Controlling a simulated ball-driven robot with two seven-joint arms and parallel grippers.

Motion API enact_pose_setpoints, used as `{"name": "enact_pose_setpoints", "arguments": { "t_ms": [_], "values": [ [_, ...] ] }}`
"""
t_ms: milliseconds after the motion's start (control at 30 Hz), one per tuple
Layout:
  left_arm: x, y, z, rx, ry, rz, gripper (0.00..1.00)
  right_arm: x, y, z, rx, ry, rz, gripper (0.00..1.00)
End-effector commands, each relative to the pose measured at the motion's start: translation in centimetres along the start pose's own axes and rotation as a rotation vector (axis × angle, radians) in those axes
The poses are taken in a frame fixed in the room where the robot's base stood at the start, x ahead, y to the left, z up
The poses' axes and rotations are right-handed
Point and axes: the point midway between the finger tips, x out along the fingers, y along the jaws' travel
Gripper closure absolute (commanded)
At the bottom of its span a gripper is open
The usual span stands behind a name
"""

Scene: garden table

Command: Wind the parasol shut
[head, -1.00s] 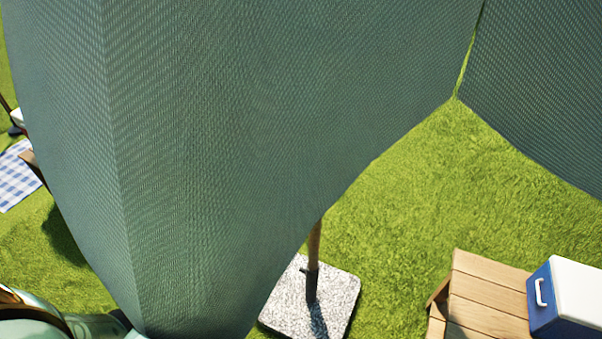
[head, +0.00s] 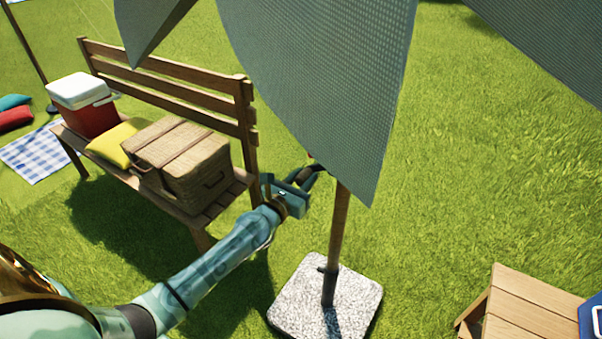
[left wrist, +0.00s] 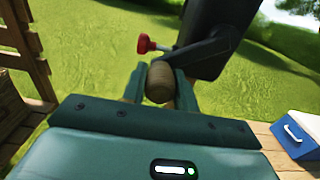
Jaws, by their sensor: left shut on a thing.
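The parasol's grey-green canopy (head: 310,75) hangs in loose panels across the top of the head view, partly drawn down around the wooden pole (head: 338,225). The pole stands upright in a speckled stone base (head: 325,300). My left gripper (head: 306,178) is beside the pole, just left of the canopy's lower edge. In the left wrist view its fingers are shut on the wooden crank handle (left wrist: 159,82). The dark crank housing (left wrist: 210,50) and a red knob (left wrist: 146,44) show just beyond it. In the head view the crank is largely hidden. My right gripper is not in view.
A wooden bench (head: 165,70) left of the pole bears a wicker basket (head: 185,160), a yellow cushion (head: 112,140) and a red cooler (head: 88,112). A wooden table (head: 525,310) with a blue cooler (left wrist: 298,137) stands at right. Open grass lies between.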

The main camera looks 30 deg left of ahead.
Motion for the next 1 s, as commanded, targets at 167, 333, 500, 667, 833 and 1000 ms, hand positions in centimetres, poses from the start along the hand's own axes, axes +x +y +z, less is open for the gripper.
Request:
{"name": "enact_pose_setpoints", "arguments": {
  "t_ms": [167, 333, 500, 667, 833, 1000],
  "values": [
    [0.0, -1.5, -2.5, -0.001, 0.005, 0.004, 0.93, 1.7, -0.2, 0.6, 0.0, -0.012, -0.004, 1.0],
    [0.0, -3.6, -3.7, -0.001, 0.005, 0.004, 0.93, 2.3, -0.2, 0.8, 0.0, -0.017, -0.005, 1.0],
    [-0.1, -5.8, -4.0, -0.002, 0.006, 0.003, 0.93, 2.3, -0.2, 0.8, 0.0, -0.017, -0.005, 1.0],
    [-0.1, -7.0, -4.2, 0.001, 0.007, 0.004, 0.93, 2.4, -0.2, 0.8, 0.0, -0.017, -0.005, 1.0],
    [-0.1, -7.0, -4.3, 0.001, 0.007, 0.003, 0.49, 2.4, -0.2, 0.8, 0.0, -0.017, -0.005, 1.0],
    [0.0, -7.0, -4.1, 0.001, 0.003, 0.003, 0.45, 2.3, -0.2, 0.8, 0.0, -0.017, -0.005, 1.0]
  ]
}}
